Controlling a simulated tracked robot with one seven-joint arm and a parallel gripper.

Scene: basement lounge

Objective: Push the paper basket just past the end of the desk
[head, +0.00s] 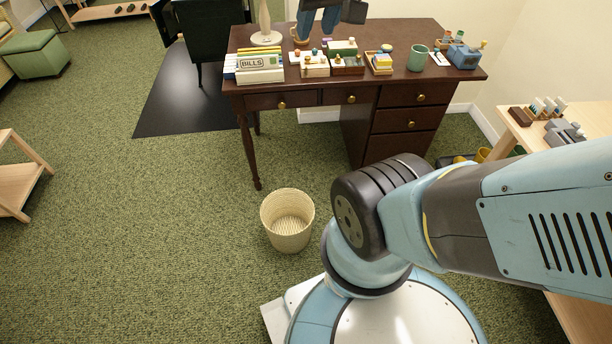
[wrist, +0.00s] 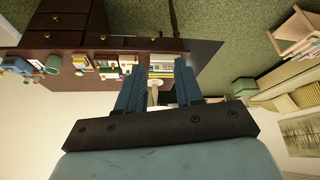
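The paper basket (head: 287,226) is a pale woven, round, empty-looking bin. It stands upright on the green carpet in the head view, in front of the desk's left front leg and a little to its right. The dark brown desk (head: 297,117) stands behind it; it also shows upside down in the wrist view (wrist: 204,53). My gripper (wrist: 158,64) has its two blue fingers apart with nothing held between them. Its fingers also show at the top edge of the head view (head: 318,22), well apart from the basket. The basket does not show in the wrist view.
The desk top holds a lamp (head: 266,37), a bills box (head: 258,70), a green mug (head: 417,58) and small items. A black chair (head: 208,40) stands on a dark mat (head: 180,112). Carpet left of the basket is clear. A wooden table (head: 515,130) stands right.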

